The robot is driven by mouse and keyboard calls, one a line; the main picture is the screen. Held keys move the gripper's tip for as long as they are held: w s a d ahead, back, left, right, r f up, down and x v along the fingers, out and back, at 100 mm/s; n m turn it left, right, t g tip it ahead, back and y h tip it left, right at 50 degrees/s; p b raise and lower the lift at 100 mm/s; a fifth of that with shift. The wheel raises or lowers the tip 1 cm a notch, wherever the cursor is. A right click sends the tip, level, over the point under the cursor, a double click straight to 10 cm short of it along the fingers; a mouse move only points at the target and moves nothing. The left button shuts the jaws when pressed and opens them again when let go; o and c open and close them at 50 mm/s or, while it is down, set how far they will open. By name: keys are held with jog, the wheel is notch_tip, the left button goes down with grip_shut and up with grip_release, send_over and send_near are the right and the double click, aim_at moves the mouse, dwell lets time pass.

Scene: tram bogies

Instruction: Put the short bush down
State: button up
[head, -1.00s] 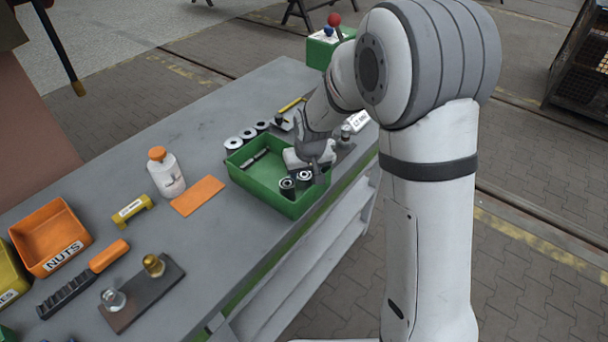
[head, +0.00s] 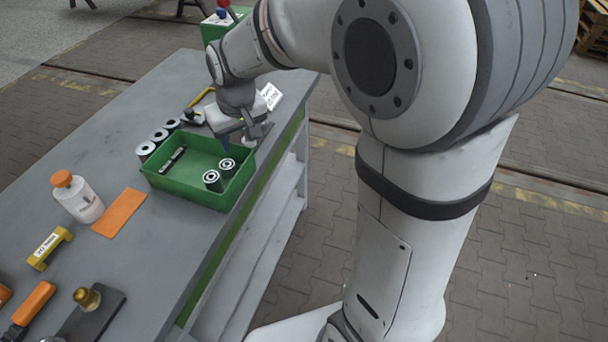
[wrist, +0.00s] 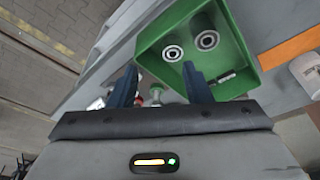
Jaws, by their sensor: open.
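Two grey metal bushes stand upright in the green tray (head: 165,182): a front one (head: 213,181) and a back one (head: 227,167). I cannot tell for sure which is the short one. Both also show in the wrist view, one (wrist: 172,53) near the tray wall and the other (wrist: 207,40) beside it. My gripper (head: 240,143) is open above the tray's far right end, apart from both bushes. In the wrist view its two dark fingers (wrist: 161,82) are spread, with no bush between them.
A dark rod (head: 172,160) lies in the tray. Several bushes (head: 158,136) stand in a row behind it. A white bottle (head: 80,200) and an orange plate (head: 119,213) are to the left. A white label card (head: 271,96) stands beyond the gripper. The bench's right edge runs close by.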

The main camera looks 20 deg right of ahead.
jog(key=s+d+r+m, duration=0.1)
jog(key=s+d, duration=0.4)
jog(key=s, duration=0.4)
jog(key=s+d+m, duration=0.2)
jog(key=s+d, duration=0.4)
jog(key=s, duration=0.4)
jog(key=shift+s+d+r+h, duration=0.15)
jog(key=shift+s+r+h, duration=0.15)
jog(key=shift+r+h, duration=0.1)
jog(key=shift+c, duration=0.8)
